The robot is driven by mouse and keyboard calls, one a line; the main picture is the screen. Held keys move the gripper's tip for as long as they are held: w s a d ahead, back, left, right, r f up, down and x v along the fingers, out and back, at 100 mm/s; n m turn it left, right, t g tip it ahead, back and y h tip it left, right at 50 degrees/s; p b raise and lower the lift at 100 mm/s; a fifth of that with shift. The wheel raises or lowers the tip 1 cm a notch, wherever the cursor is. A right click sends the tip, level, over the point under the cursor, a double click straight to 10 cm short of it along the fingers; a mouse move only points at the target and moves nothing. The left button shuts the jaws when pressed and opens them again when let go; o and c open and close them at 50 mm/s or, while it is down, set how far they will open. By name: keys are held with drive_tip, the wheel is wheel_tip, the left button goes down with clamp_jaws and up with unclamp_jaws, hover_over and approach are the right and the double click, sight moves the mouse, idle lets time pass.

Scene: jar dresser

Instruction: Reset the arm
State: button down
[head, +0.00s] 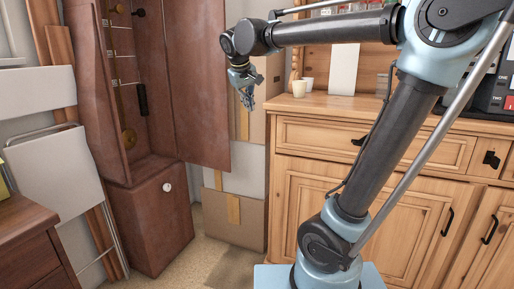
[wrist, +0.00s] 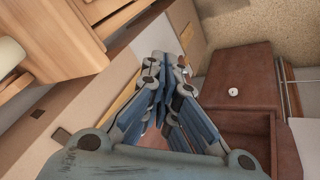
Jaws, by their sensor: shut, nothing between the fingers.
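My gripper (head: 246,98) hangs from the raised arm in the head view, pointing down, in the air between the open clock cabinet and the wooden dresser. In the wrist view my gripper (wrist: 165,65) shows its blue fingers closed together with nothing between them. The arm is stretched out to the left from its base in front of the dresser, and the gripper touches nothing that I can see.
The wooden dresser (head: 310,133) fills the right, with a cream cup (head: 299,88) on its top. The tall brown clock cabinet (head: 150,215) stands at the left with its door (head: 197,80) open. Cardboard sheets (head: 236,218) lean between them. A dark chest (head: 25,250) is at the left edge.

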drive_tip(key=s+d+f+m+g, duration=0.3)
drive_tip(key=s+d+f+m, duration=0.1)
drive_tip(key=s+d+f, duration=1.6)
drive_tip(key=s+f, duration=0.1)
drive_tip(key=f, duration=0.3)
drive_tip(key=s+d+f+m+y, duration=0.1)
drive_tip(key=s+d+f, duration=0.1)
drive_tip(key=f, duration=0.4)
drive_tip(key=shift+s+f+y, duration=0.3)
drive_tip(key=shift+s, duration=0.45)
